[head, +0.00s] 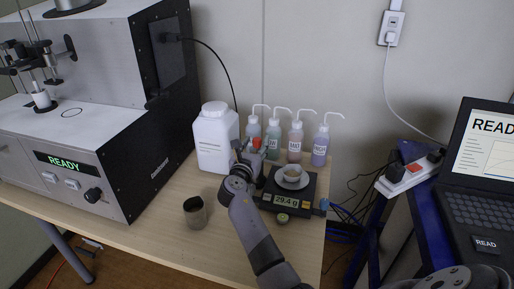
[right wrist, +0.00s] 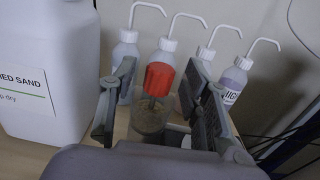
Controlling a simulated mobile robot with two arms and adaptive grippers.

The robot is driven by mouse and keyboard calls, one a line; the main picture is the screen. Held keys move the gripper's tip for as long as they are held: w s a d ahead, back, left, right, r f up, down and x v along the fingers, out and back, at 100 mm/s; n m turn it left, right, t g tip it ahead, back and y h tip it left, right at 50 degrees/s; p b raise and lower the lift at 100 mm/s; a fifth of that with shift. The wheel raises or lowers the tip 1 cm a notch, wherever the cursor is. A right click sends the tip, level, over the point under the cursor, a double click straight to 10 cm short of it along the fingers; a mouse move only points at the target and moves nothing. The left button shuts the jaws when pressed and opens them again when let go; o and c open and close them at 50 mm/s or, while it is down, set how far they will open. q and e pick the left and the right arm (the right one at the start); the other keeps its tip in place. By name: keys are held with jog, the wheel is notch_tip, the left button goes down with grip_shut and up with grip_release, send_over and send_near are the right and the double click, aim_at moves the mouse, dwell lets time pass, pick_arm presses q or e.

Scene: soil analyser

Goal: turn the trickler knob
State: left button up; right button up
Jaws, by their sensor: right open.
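The red trickler knob (right wrist: 159,78) sits on a clear container of sand-coloured grains (right wrist: 150,115) in the right wrist view. In the head view a small red part of the knob (head: 256,143) shows just beyond my right gripper (head: 250,157). My right gripper is open, with one finger on each side of the knob in the right wrist view (right wrist: 163,85); I cannot tell whether either touches it. A black balance (head: 262,199) reads 29.4 g and carries a white dish with a small cup (head: 292,174). My left gripper is not in view.
A white sand jug (head: 215,140) stands left of my gripper, several wash bottles (head: 295,142) behind it. A metal cup (head: 195,212) stands at the table front. The analyser (head: 100,160) is left; a laptop (head: 480,170) and power strip (head: 403,177) are right.

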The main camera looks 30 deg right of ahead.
jog(key=shift+b+x, duration=0.3)
jog(key=shift+x, duration=0.65)
grip_shut()
